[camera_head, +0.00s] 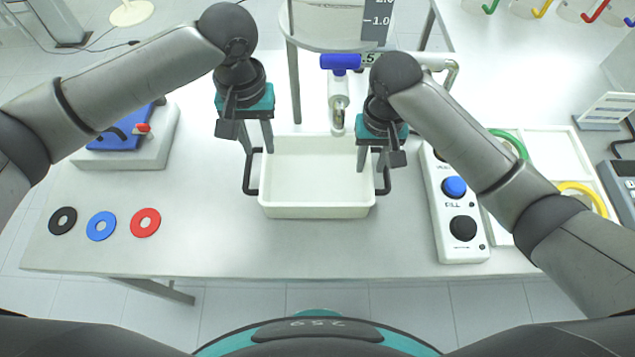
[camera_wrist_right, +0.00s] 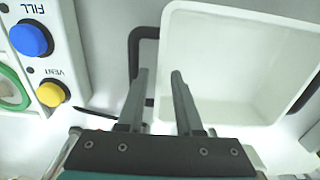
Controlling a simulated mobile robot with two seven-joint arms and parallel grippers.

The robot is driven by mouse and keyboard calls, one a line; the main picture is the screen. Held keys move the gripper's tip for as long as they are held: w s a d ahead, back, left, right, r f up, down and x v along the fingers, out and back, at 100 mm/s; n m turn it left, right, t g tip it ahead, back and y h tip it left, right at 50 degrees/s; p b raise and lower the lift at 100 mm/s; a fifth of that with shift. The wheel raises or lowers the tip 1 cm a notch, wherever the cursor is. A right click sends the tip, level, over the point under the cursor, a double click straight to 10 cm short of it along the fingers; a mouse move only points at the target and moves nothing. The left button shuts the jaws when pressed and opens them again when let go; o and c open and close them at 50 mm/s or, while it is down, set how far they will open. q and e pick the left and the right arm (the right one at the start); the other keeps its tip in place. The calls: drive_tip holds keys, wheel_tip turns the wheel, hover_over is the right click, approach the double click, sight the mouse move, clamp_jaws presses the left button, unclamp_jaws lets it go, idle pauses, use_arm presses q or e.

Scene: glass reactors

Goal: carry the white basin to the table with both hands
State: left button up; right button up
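The white basin (camera_head: 316,211) sits on the table (camera_head: 200,240), empty as far as I can see, with a black handle on each side. My left gripper (camera_head: 257,150) is open, fingers apart, at the left handle (camera_head: 250,180). My right gripper (camera_head: 372,171) is open at the right handle (camera_head: 384,180). In the right wrist view the open fingers (camera_wrist_right: 160,72) point toward the handle (camera_wrist_right: 134,50) and the basin's rim (camera_wrist_right: 162,50). One finger overlaps the handle; the other lies over the basin side. I cannot tell whether either gripper surrounds its handle.
A metal tap (camera_head: 338,110) with a blue handle hangs over the basin's back edge. A button panel (camera_head: 454,205) stands close to the right. Black, blue and red rings (camera_head: 145,222) lie at left, near a blue-topped device (camera_head: 125,140). The table front is clear.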

wheel_tip(320, 180, up, 10)
idle(0.3)
use_arm(q)
drive_tip(key=shift+s, duration=0.1)
use_arm(e)
drive_tip(key=shift+s, duration=0.1)
idle(0.4)
